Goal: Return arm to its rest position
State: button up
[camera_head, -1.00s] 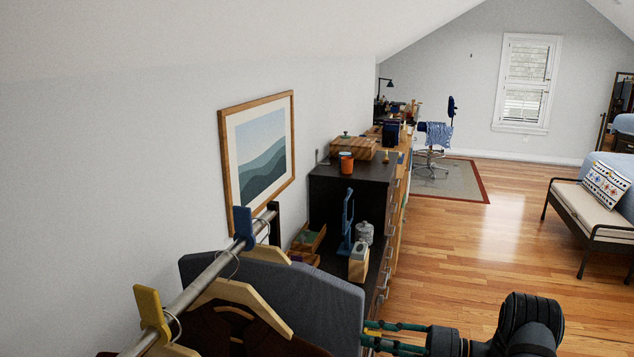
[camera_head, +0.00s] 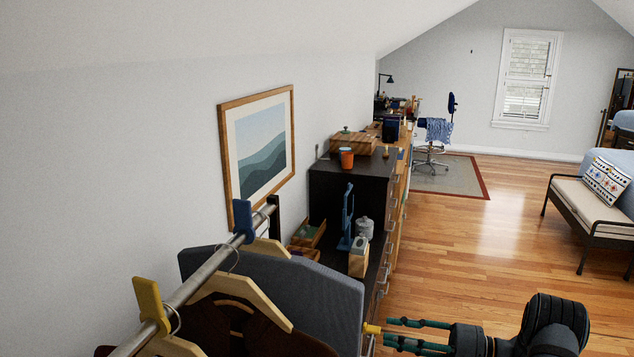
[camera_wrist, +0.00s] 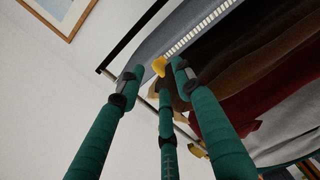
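My gripper (camera_head: 388,331) is at the lower right of the head view, with dark green fingers pointing left. In the wrist view my gripper (camera_wrist: 155,78) shows three green fingers, open. A yellow piece (camera_wrist: 158,66) also shows beyond the fingertips in the wrist view. My arm's rest position is not marked in either view.
A clothes rail (camera_head: 205,275) with hanging garments and yellow and blue tags (camera_head: 150,303) stands left of my gripper. A dark dresser (camera_head: 350,185) is behind it. A framed picture (camera_head: 262,150) hangs on the wall. Bare wooden floor (camera_head: 460,265) lies to the right.

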jog(key=shift+s+d, duration=0.1)
jog(key=shift+d, duration=0.3)
jog(key=shift+a, duration=0.1)
